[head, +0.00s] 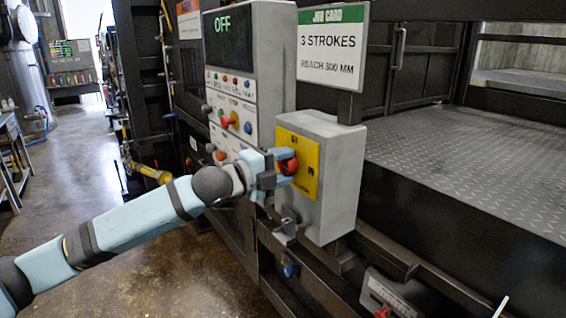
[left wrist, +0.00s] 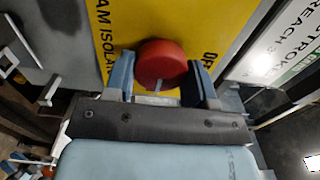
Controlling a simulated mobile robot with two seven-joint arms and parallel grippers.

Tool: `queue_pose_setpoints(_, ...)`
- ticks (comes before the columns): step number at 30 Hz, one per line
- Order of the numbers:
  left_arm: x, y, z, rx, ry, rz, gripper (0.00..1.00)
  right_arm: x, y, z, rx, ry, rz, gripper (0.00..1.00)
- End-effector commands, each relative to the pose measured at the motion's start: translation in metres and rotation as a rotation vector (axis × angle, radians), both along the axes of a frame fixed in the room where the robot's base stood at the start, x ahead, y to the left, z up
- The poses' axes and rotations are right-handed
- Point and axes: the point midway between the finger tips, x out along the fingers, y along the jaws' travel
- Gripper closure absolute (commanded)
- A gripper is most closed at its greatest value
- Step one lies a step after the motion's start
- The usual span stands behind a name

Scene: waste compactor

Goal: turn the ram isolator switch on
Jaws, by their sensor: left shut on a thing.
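The ram isolator switch is a red rotary knob (head: 288,163) on a yellow plate (head: 309,176) on the front of a grey box. In the left wrist view the red knob (left wrist: 161,64) sits between my two fingers, with a pale mark on its near edge. The yellow plate (left wrist: 215,22) behind it carries partly hidden lettering. My left gripper (head: 280,170) reaches in from the left and is shut on the knob; it also shows in the left wrist view (left wrist: 160,80). My right gripper is not in view.
A control panel (head: 232,100) with several buttons and a screen reading OFF stands left of the grey box (head: 342,185). A job card sign (head: 333,48) reads 3 STROKES, REACH 300 MM. A metal bracket (head: 287,227) juts out below the box. Open floor lies to the left.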

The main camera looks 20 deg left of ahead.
Motion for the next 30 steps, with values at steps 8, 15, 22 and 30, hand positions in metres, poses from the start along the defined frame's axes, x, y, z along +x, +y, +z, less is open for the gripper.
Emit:
queue_pose_setpoints(8, -0.0004, -0.0007, -0.0009, 0.014, -0.01, -0.002, 0.73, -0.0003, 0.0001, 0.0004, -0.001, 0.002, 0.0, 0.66)
queue_pose_setpoints(15, -0.0005, -0.0008, -0.0009, 0.014, -0.01, -0.002, 0.73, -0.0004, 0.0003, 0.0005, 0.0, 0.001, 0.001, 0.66)
queue_pose_setpoints(22, -0.0003, -0.0005, -0.0006, 0.013, -0.01, -0.001, 0.25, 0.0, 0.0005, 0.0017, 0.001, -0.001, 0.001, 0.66)
queue_pose_setpoints(30, -0.006, 0.005, -0.0012, 0.014, -0.011, 0.0, 0.25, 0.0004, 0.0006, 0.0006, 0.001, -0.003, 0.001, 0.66)
